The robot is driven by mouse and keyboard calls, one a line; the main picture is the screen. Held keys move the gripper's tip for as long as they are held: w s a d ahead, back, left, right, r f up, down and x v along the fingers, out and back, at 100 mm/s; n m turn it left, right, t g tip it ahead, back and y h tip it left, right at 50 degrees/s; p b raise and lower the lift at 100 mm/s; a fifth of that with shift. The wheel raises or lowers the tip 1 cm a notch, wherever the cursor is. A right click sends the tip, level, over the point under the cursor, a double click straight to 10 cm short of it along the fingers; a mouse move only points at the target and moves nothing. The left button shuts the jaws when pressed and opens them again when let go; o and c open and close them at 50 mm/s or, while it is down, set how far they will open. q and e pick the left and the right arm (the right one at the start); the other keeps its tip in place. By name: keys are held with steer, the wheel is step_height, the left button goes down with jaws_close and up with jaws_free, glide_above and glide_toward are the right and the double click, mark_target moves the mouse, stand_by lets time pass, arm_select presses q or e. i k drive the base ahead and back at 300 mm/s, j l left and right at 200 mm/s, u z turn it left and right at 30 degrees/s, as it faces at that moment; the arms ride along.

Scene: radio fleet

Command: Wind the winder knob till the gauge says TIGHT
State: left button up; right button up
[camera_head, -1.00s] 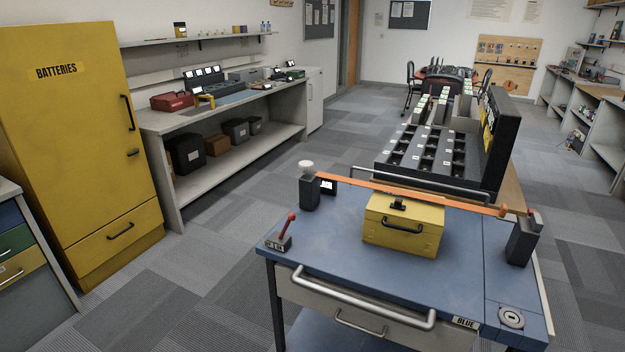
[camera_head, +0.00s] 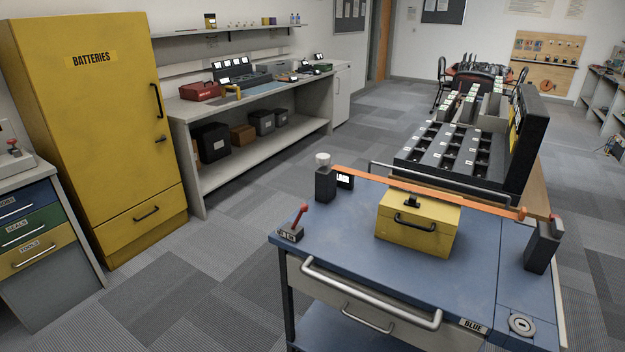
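A blue-topped cart (camera_head: 340,237) stands at the lower right. On its far left corner is a dark post (camera_head: 325,185) with a round white knob (camera_head: 323,158) on top, which looks like the winder knob. Beside it a small black display (camera_head: 344,181) carries white lettering too small to read surely; it may be the gauge. An orange strap (camera_head: 450,197) runs from this post over a yellow box (camera_head: 415,236) to a dark post (camera_head: 543,246) on the right. The strap looks straight. Neither of my grippers is in view.
A red-handled lever (camera_head: 299,215) stands at the cart's left edge, above a metal push bar (camera_head: 370,294). A black slotted rack (camera_head: 440,155) stands behind the cart. A yellow batteries cabinet (camera_head: 92,130) and a workbench (camera_head: 255,110) stand left. The carpet between is clear.

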mark_target(322, 158)
steer(key=k+l+u, duration=0.2)
steer(key=l, duration=0.2)
steer(key=l+u, duration=0.2)
steer(key=l, duration=0.25)
steer(key=k+l, duration=0.1)
steer(key=l, duration=0.3)
steer(key=k+l, duration=0.15)
steer(key=l, duration=0.2)
steer(key=k+l+u, duration=0.1)
steer(key=l, duration=0.3)
steer(key=i+j+z, duration=0.1)
steer(key=z, duration=0.3)
steer(key=i+j+z, duration=0.1)
steer(key=z, duration=0.3)
steer(key=i+j+z, duration=0.2)
steer(key=j, duration=0.25)
steer(key=j+z, duration=0.2)
steer(key=j, duration=0.2)
steer(key=i+j, duration=0.15)
steer(key=j, duration=0.4)
steer(key=i+j+z, duration=0.15)
steer(key=j, duration=1)
steer(key=i+z, duration=0.05)
steer(key=i, duration=0.05)
